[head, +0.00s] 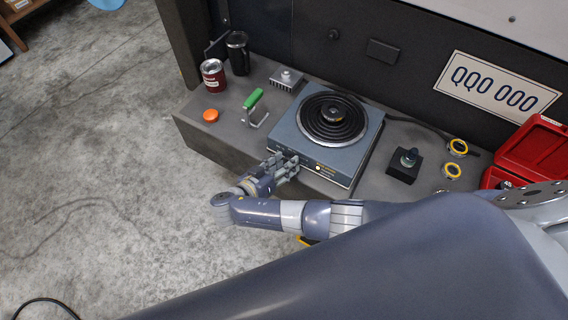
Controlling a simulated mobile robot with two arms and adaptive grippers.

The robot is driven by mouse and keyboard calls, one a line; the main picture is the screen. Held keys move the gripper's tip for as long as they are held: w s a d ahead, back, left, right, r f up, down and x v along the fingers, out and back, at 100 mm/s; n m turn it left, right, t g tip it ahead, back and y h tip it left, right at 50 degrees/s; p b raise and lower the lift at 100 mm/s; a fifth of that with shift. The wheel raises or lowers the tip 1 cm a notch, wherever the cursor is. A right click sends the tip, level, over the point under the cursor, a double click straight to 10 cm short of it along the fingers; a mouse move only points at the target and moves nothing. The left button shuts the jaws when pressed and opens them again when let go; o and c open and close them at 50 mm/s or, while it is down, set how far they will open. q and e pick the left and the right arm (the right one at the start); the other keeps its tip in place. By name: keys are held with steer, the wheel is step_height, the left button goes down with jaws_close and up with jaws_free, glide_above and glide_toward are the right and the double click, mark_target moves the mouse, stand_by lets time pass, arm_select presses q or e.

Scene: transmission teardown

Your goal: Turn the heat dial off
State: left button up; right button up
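A blue-grey hot plate (357,154) with a black coil burner (333,117) sits on the bench. A small round object rests at the middle of the coil. A small pale-yellow spot (318,168), perhaps an indicator light, shows on its front face. My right gripper (287,163) is at the left part of that front face, very close to it. The gripper covers this part of the panel, and I cannot make out the heat dial. Whether the fingers touch anything or are closed is too small to tell. My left gripper is not in view.
Left of the hot plate stand a green-handled tool (253,99), an orange cap (211,116), a red can (213,76) and a black cup (238,54).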

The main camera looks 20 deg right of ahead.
stand_by(0.3)
steer(key=v, duration=0.7)
steer(key=shift+a, duration=0.2)
